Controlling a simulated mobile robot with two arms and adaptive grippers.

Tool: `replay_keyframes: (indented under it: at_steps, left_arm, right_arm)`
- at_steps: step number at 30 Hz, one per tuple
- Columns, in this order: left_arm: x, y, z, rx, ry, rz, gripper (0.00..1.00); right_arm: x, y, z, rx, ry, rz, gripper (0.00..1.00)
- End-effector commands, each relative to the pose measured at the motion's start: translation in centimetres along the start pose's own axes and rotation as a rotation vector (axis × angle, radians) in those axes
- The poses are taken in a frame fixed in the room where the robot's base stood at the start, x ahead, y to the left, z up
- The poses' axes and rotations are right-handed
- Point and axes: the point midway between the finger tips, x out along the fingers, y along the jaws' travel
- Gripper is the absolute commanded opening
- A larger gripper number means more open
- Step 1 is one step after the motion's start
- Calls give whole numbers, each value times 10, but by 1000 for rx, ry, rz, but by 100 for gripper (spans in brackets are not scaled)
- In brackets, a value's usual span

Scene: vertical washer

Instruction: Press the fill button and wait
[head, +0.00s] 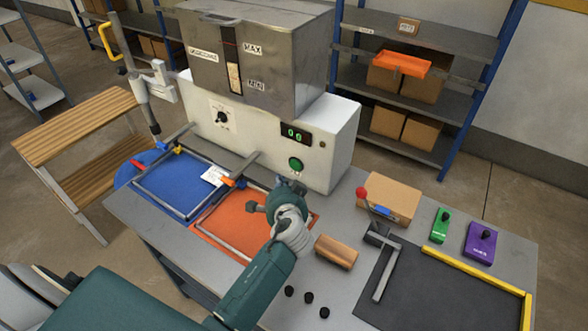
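The white washer unit (325,160) stands at the back of the grey table. A round green button (296,164) sits low on its front panel. Above the button, a small black display (295,133) shows green digits that look like "0 0". A metal tank (290,65) with MAX and MIN labels beside a level window sits on top. My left gripper (292,184) is just below the green button in the picture. Whether it touches the button I cannot tell. Its fingers point away from me and their opening is hidden. My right gripper is not in view.
A blue mat (170,187) and an orange mat (213,229) with metal frames lie left of my arm. A wooden block (336,252), black knobs (308,298), a cardboard box (396,192) and green and purple boxes (480,243) are to the right.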

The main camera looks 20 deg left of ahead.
Motion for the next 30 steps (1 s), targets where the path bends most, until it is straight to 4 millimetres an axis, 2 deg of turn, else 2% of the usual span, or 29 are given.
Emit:
replay_keyframes:
  at_steps: [6, 15, 30]
  left_arm:
    - [20, 1, -19, -1, 1, 0, 0]
    - [28, 0, -28, 0, -1, 0, 0]
    - [28, 0, -28, 0, 0, 0, 0]
  right_arm:
    - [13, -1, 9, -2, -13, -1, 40]
    - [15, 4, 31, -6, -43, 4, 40]
    - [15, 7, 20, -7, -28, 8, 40]
